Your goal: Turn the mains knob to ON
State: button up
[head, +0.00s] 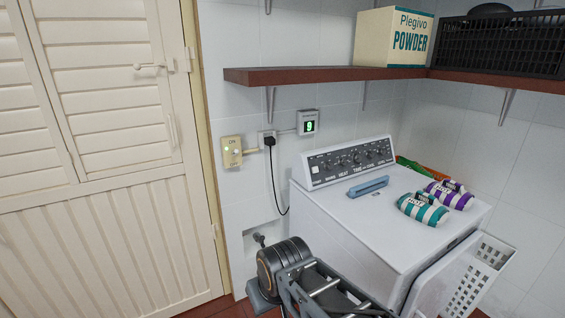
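A beige wall box (232,151) is mounted on the tiled wall just right of the door. The machine's control panel (347,162) also carries several dark knobs, with labels too small to read surely. Parts of my arm show at the bottom centre, in front of the machine and below the wall box. My gripper's fingertips are not visible.
A white machine (340,222) stands right, its front door (470,275) open. A blue bar (368,187) and two bottles (424,209) (450,194) lie on top. A black plug and cable (275,180) hang from a socket. A shelf (330,76) runs above.

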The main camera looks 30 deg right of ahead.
aim_at(327, 165)
jog(key=u, duration=0.25)
jog(key=i, duration=1.05)
jog(key=z, duration=0.45)
jog(key=i, duration=0.8)
jog(key=z, duration=1.25)
jog(key=i, duration=0.45)
jog(key=z, duration=0.55)
